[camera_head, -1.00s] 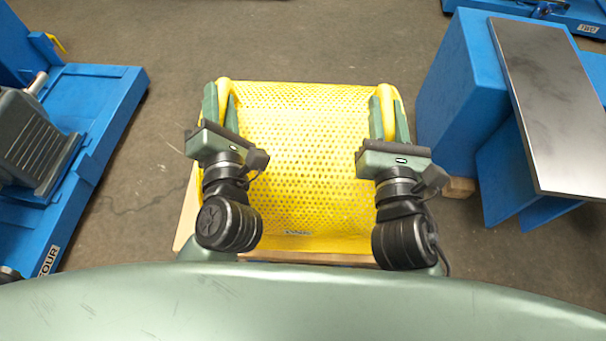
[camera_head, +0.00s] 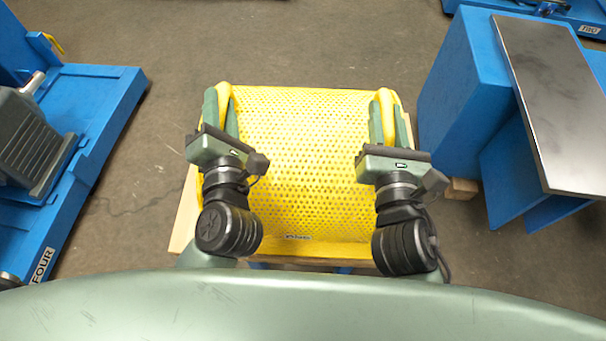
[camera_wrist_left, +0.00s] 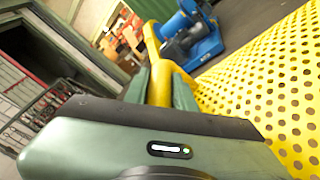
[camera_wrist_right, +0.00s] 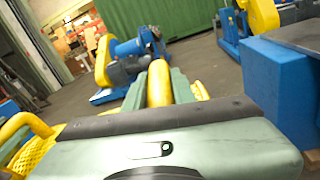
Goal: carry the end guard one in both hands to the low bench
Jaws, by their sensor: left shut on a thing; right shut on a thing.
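The end guard (camera_head: 300,160) is a yellow perforated cover with a handle on each side, in the middle of the head view. My left gripper (camera_head: 221,108) is shut on its left handle, which also shows in the left wrist view (camera_wrist_left: 160,82). My right gripper (camera_head: 388,115) is shut on its right handle, also between the fingers in the right wrist view (camera_wrist_right: 159,85). A low bench with a pale wooden top (camera_head: 184,228) lies under the guard, its edges showing left and in front. Whether the guard touches it is hidden.
A blue stand (camera_head: 465,90) with a dark metal plate (camera_head: 550,95) is close on the right. A blue frame marked FOUR (camera_head: 95,150) with a grey ribbed block stands at left. Bare floor (camera_head: 320,40) lies beyond the guard.

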